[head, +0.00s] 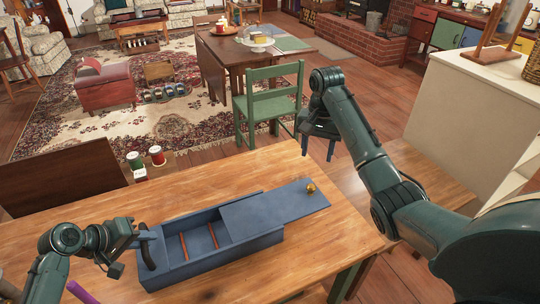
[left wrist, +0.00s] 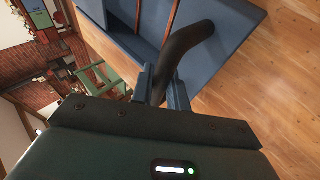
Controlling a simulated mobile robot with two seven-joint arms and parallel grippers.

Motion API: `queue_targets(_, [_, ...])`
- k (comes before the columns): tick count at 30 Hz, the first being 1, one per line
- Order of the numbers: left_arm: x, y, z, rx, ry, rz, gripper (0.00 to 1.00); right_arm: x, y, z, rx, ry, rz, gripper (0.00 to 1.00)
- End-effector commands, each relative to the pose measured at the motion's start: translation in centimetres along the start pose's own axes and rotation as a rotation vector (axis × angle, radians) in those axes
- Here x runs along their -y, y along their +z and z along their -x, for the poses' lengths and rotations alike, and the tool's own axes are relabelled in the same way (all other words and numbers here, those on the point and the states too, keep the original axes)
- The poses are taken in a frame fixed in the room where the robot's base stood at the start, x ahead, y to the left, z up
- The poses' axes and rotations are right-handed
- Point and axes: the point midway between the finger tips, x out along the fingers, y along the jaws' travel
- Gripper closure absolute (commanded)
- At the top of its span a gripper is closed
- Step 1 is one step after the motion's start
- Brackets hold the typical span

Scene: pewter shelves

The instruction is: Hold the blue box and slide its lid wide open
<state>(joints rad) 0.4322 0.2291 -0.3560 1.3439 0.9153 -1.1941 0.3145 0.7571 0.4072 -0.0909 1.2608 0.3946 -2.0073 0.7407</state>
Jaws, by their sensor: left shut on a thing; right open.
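The blue box (head: 212,267) lies on the wooden table, its left part uncovered, with two thin orange-red strips inside. Its flat blue lid (head: 265,208) sits shifted to the right, covering the right part and sticking out well past the right end. A gold knob (head: 310,188) is near the lid's right end. My left gripper (head: 138,238) is shut on the dark curved handle (head: 147,256) at the box's left end; the left wrist view shows the handle (left wrist: 190,42) between the fingers (left wrist: 160,88). My right gripper (head: 318,146) is open and empty, beyond the table's far edge, apart from the knob.
The wooden table (head: 338,245) is clear to the right and in front of the box. A purple object (head: 80,291) lies at the front left. A green chair (head: 270,102) stands behind the table.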

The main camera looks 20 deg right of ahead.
Motion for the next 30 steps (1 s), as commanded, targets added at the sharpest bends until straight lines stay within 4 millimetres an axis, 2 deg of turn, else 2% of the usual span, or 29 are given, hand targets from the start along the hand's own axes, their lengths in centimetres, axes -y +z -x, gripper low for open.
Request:
queue_targets(10, [-0.12,0.05,-0.04,0.001,0.002,-0.001,1.0,0.0,0.02,0.08,0.0,0.0,0.0,0.5])
queue_targets(11, [-0.12,0.05,-0.04,0.001,0.002,-0.001,0.82,0.0,0.02,0.07,0.0,0.0,0.0,0.5])
queue_targets(20, [-0.07,0.03,-0.02,0.001,0.001,0.0,0.59,0.02,0.03,0.04,0.0,0.0,0.0,0.5])
queue_targets(26, [-0.03,0.03,0.01,0.001,0.001,0.0,0.59,0.02,0.03,0.04,0.0,0.0,0.0,0.5])
queue_targets(30, [0.01,-0.04,0.8,-0.001,0.001,0.001,0.59,0.02,0.03,0.04,0.0,0.0,0.0,0.5])
